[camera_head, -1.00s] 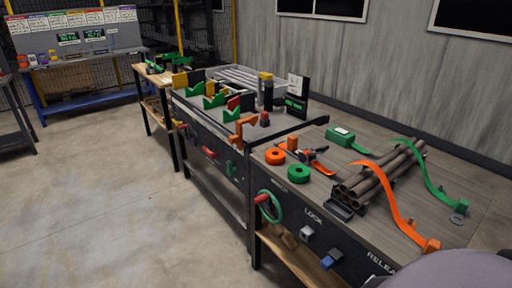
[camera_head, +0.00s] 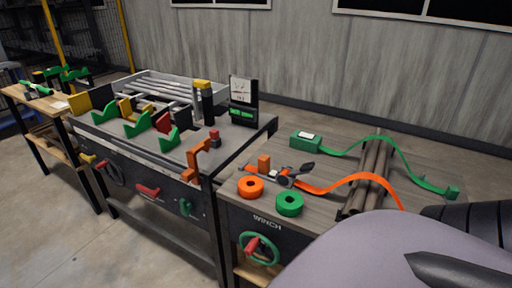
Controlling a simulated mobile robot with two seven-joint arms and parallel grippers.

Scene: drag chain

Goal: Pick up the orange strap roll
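The orange strap roll (camera_head: 250,187) lies flat on the wooden top of the winch table, near its front left corner. A green strap roll (camera_head: 289,204) lies just to its right and nearer the table's front edge. An orange strap (camera_head: 345,184) runs from near a dark ratchet behind the rolls over the brown pipes. No gripper shows in the view. A large grey and black part of my own body covers the lower right and hides that end of the table.
A green box (camera_head: 306,143) with a green strap and a bundle of brown pipes (camera_head: 372,170) sit on the table (camera_head: 340,135). A workbench with green clamps (camera_head: 137,125) adjoins at left. A green handwheel (camera_head: 259,249) is on the table front. Floor at left is clear.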

